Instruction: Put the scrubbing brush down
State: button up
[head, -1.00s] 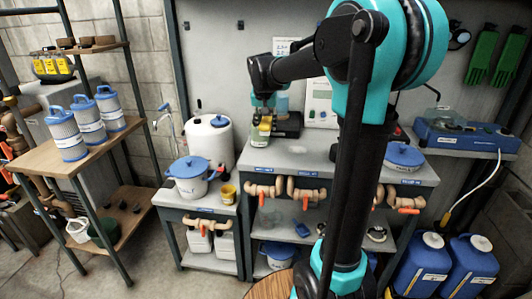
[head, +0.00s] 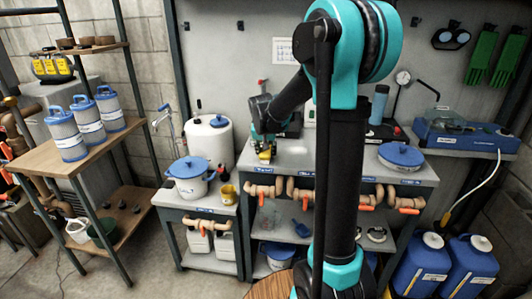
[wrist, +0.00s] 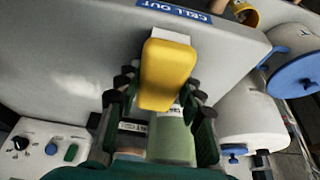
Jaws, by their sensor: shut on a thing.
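The scrubbing brush (wrist: 168,72), a yellow block with a pale part at its far end, is held between the fingers of my gripper (wrist: 158,98) in the wrist view. In the head view the brush (head: 265,156) shows as a small yellow shape under my gripper (head: 264,146), over the left front part of the grey counter (head: 308,157). The fingers are shut on it. I cannot tell whether its underside touches the counter. The counter (wrist: 75,60) also fills much of the wrist view, with a blue "CELL OUT" label near its edge.
A pale green cylinder (wrist: 172,140) shows below the brush in the wrist view. A blue-lidded pot (head: 401,156) stands at the counter's right. A lower stand at left holds another blue-lidded pot (head: 190,178) and a yellow cup (head: 228,193). The counter's middle looks clear.

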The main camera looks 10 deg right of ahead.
jog(key=shift+f, duration=0.1)
jog(key=o, duration=1.1)
jog(key=v, duration=1.2)
jog(key=s+d+f+n, duration=0.1)
jog(key=s+d+f, duration=0.1)
jog(key=s+f, duration=0.7)
jog(key=s+d+f+n+y, duration=0.1)
jog(key=s+d+f+n, duration=0.1)
jog(key=s+f, duration=0.8)
jog(key=s+d, duration=0.1)
jog(key=s, duration=0.6)
jog(key=shift+d+f+n, duration=0.15)
jog(key=shift+d+n, duration=0.05)
jog(key=shift+n, duration=0.1)
